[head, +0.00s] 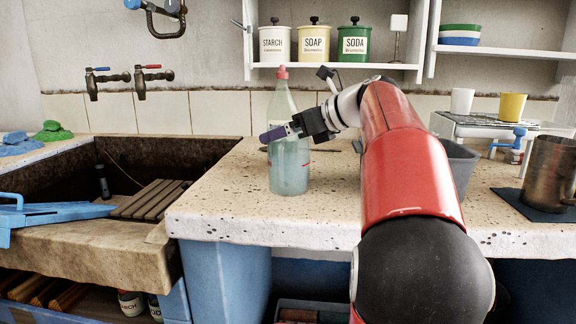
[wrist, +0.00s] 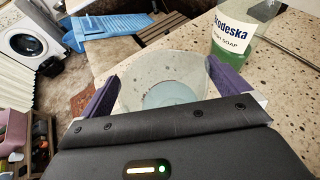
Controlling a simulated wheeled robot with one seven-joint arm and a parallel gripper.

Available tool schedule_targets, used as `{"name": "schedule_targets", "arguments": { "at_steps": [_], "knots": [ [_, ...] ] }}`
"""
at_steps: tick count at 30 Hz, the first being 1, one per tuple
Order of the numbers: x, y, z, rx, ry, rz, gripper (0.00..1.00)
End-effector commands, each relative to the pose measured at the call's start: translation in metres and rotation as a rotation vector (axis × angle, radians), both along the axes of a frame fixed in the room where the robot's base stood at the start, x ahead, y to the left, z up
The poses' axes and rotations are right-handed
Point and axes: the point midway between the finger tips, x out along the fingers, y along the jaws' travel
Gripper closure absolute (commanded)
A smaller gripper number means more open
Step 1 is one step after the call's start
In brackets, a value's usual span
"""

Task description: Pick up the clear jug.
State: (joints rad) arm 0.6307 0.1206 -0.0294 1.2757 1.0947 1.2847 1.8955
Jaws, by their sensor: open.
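The clear jug (wrist: 150,72) is a see-through round vessel with a pale bluish bottom, showing between my fingers in the wrist view. In the head view the see-through shape with bluish content (head: 289,176) stands on the speckled counter near its left end, overlapping a bottle. My gripper (head: 274,133) has purple fingers and is at the upper part of the jug. In the wrist view the open fingers (wrist: 162,72) lie to either side of the jug. Contact cannot be told. The jug's near side is hidden by the gripper body.
A labelled soap bottle (wrist: 235,35) with green liquid stands close beside the jug; its red cap (head: 282,73) shows in the head view. A grey bin (head: 460,165) and metal mug (head: 549,170) stand right.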

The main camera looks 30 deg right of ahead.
Motion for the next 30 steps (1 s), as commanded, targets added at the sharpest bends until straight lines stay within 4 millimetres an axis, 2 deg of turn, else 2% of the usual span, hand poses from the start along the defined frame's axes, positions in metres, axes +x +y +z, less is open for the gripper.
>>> {"name": "schedule_targets", "arguments": {
  "at_steps": [2,15,18,26,30],
  "knots": [
    [-0.002,-0.002,0.001,0.001,-0.001,-0.001,0.08],
    [-0.004,-0.004,0.002,0.003,-0.004,-0.001,0.65],
    [-0.004,-0.004,0.003,0.003,-0.006,-0.002,0.76],
    [-0.004,-0.004,0.005,0.002,-0.007,-0.001,0.76],
    [-0.004,-0.004,0.014,0.000,-0.008,-0.001,0.76]
  ]
}}
